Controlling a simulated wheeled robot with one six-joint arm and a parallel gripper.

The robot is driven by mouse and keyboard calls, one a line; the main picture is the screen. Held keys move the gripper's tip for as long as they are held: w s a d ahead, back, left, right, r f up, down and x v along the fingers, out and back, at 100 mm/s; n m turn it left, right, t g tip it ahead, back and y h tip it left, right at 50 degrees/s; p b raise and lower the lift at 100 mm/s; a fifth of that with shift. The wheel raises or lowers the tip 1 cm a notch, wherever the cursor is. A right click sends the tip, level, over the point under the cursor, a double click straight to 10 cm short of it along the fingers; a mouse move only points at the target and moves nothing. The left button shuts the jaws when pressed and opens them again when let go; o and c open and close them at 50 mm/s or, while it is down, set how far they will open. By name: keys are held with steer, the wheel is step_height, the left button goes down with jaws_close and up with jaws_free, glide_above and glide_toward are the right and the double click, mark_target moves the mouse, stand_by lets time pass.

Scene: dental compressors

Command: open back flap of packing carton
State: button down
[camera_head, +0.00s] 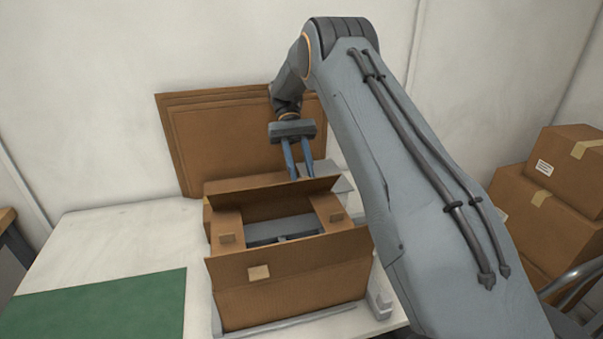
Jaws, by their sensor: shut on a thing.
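The brown packing carton (290,300) stands on the white table, with a grey object (285,232) partly visible inside. Its back flap (255,191) runs along the far side of the opening and stands raised. The front flap (325,249) is on the near side and carries a small light tab. The side flaps show at left (226,224) and right (329,210). My gripper (302,176) points down from behind the carton. Its blue fingers are shut on the back flap near its top edge; the fingertips are partly hidden by the flap.
Flat cardboard sheets (220,145) lean on the wall behind the carton. A green mat (105,308) lies at the left. A grey bracket-like piece (380,301) is at the carton's right. Closed boxes (548,215) are stacked at the far right. My arm covers the middle right.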

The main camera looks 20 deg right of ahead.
stand_by(0.4)
steer(key=c, duration=1.4)
jaws_free()
steer(key=shift+o, duration=0.2)
steer(key=shift+s, duration=0.1)
